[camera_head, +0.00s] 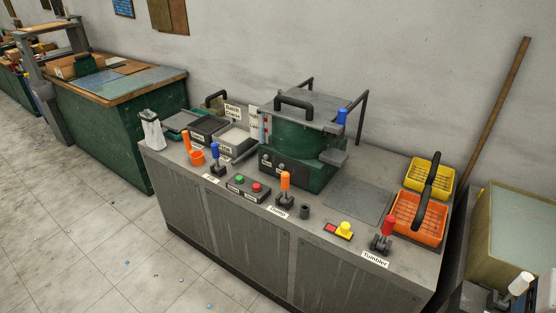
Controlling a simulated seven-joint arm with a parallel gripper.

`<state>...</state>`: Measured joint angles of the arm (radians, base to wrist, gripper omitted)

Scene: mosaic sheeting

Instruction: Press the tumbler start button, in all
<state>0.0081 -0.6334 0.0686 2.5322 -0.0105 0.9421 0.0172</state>
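A grey bench carries several controls. A "Tumbler" label (375,259) lies on its front right, below a red-knobbed lever (388,227). Left of that lever sits a small box with a yellow button (345,228) and a red part (331,228). Farther left, a dark box holds a green button (239,179) and a red button (257,187); the small labels under them are too small to read. I cannot tell which button starts the tumbler.
An orange-knobbed lever (285,181) and a blue-knobbed lever (214,151) stand along the front edge. A green machine (300,140) with black handles stands behind. Orange (420,217) and yellow (440,176) baskets are at right. A flat grey plate (355,199) lies clear.

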